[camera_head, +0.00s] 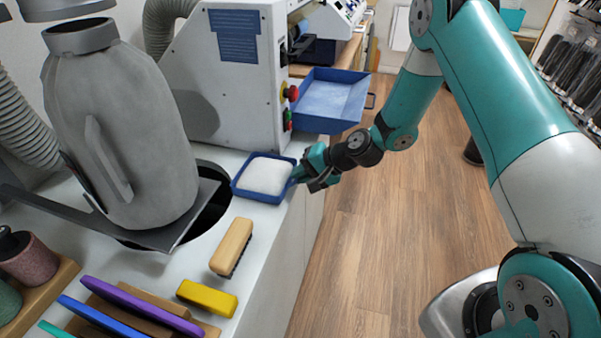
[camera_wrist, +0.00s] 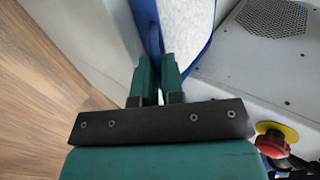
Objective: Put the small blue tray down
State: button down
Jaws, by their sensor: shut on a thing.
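The small blue tray (camera_head: 239,189) holds a white, powdery-looking fill (camera_head: 265,176) and is level at the edge of the white worktop, in front of the white machine. I cannot tell whether its underside touches the worktop. My gripper (camera_head: 302,172) reaches in from the right and is shut on the tray's right-hand wall. In the wrist view, the two green fingers (camera_wrist: 158,75) pinch the blue tray wall (camera_wrist: 150,28), with the white fill beside it. The fingertips are partly hidden by the tray wall in the head view.
A larger blue tray (camera_head: 359,105) juts from the white machine (camera_head: 228,85), which has a red button (camera_wrist: 272,143). A grey bag-like collector (camera_head: 125,140) stands left over a round opening. A wooden brush (camera_head: 231,246) and a yellow block (camera_head: 207,298) lie nearer on the worktop (camera_head: 268,226).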

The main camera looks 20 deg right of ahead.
jog(key=c, duration=1.2)
grip_release()
jog(key=shift+c, duration=0.2)
jog(key=b+v, duration=0.2)
jog(key=v, duration=0.9)
jog(key=s+a+r+n+g+h, duration=0.1)
jog(key=s+a+r+n+g, duration=0.3)
jog(key=s+a+r+n, duration=0.45)
jog(key=s+a+r+n+g+h, duration=0.1)
jog(key=s+r+n, duration=0.2)
jog(key=s, duration=0.5)
jog(key=s+a+r+n+g+h, duration=0.1)
jog(key=s+a+r+n+h, duration=0.1)
jog(key=s, duration=0.7)
notch_tip(320, 180, up, 3)
jog(key=shift+s+f+n, duration=0.15)
jog(key=shift+s+n, duration=0.1)
jog(key=shift+n, duration=0.2)
jog(key=shift+a, duration=0.15)
